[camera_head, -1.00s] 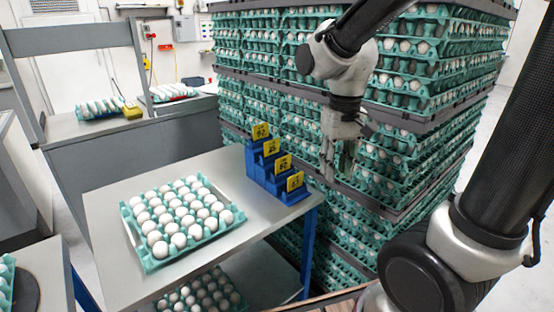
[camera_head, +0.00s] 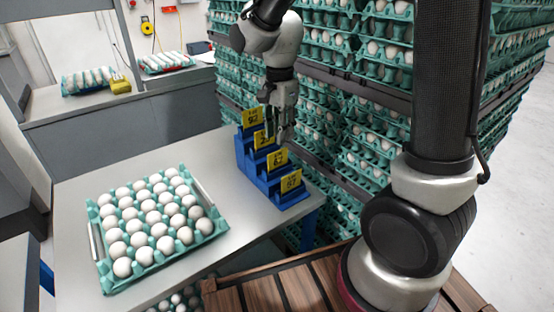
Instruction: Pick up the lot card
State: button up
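Several yellow lot cards stand in a stepped blue holder (camera_head: 247,164) at the right end of the grey table. The front card (camera_head: 290,182) is lowest, another card (camera_head: 277,159) stands behind it, and a further card (camera_head: 252,117) is at the back. One more card (camera_head: 262,140) between them is partly hidden by my gripper. My gripper (camera_head: 281,138) points down over the holder, close to the middle cards. Its fingers look slightly apart, with no card clearly between them. Whether it touches a card cannot be told.
A teal tray of white eggs (camera_head: 104,278) lies on the grey table (camera_head: 80,185) left of the holder. Tall stacks of egg trays (camera_head: 345,130) rise right behind the holder. A wooden slatted surface (camera_head: 285,290) is in front.

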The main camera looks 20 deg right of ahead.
aim_at(278, 153)
jog(key=shift+m, duration=0.5)
jog(key=f, duration=0.8)
jog(key=shift+w+a, duration=0.1)
jog(key=shift+a, duration=0.1)
jog(key=shift+r, duration=0.1)
grip_shut()
